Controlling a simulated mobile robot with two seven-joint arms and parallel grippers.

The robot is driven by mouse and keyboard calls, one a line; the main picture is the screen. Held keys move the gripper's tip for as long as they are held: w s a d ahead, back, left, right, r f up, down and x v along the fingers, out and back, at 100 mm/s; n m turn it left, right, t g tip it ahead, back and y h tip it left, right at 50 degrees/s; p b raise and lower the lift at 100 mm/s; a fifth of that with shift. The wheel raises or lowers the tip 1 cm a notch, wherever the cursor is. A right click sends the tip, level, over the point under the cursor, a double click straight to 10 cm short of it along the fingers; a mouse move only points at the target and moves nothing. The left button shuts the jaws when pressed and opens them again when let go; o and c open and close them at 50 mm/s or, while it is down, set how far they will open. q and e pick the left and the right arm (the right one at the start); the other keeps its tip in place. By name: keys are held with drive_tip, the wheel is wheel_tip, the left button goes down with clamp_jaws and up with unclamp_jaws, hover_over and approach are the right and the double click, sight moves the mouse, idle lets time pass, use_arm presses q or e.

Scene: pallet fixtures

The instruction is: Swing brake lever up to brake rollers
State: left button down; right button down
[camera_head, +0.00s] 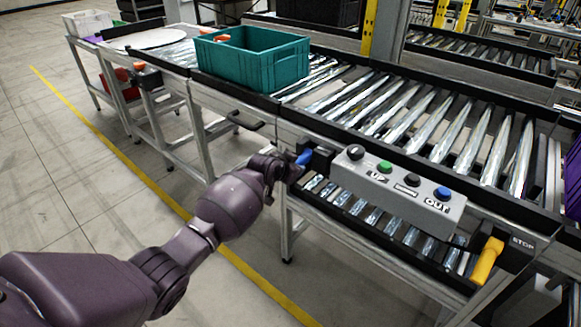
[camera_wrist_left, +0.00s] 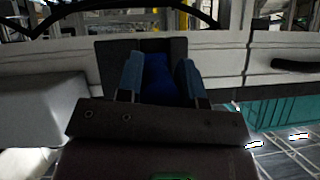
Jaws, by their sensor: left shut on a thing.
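A blue lever handle (camera_head: 304,157) sits at a dark mount on the side rail of the roller conveyor (camera_head: 400,125), just left of the grey control box. My left gripper (camera_head: 292,165) reaches it from the left and is shut on the handle. In the left wrist view the blue handle (camera_wrist_left: 158,78) lies between the two fingers (camera_wrist_left: 160,82), in front of a dark plate. The fingers hide part of the handle, and its exact tilt is hard to tell. A separate yellow lever (camera_head: 486,261) by a STOP label hangs at the right. My right gripper is not in view.
The control box (camera_head: 400,192) with several buttons juts from the rail right beside my gripper. A teal crate (camera_head: 252,58) stands on the rollers at the back left. A black handle (camera_head: 247,121) sticks out from the frame. The floor in front is clear.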

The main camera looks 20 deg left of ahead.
use_arm(q)
wheel_tip(320, 180, up, 2)
drive_tip(key=shift+w+r+g+y+p, duration=0.1)
drive_tip(key=shift+g+y+p, duration=0.2)
drive_tip(key=shift+g+p, duration=0.45)
drive_tip(key=shift+w+r+g+y+p, duration=0.1)
drive_tip(key=shift+r+g+y+p, duration=0.2)
drive_tip(key=shift+g+p, duration=0.45)
drive_tip(key=shift+g, duration=0.6)
drive_tip(key=shift+r, duration=0.1)
drive_tip(key=c, duration=0.8)
unclamp_jaws()
drive_tip(key=shift+w+d, duration=0.1)
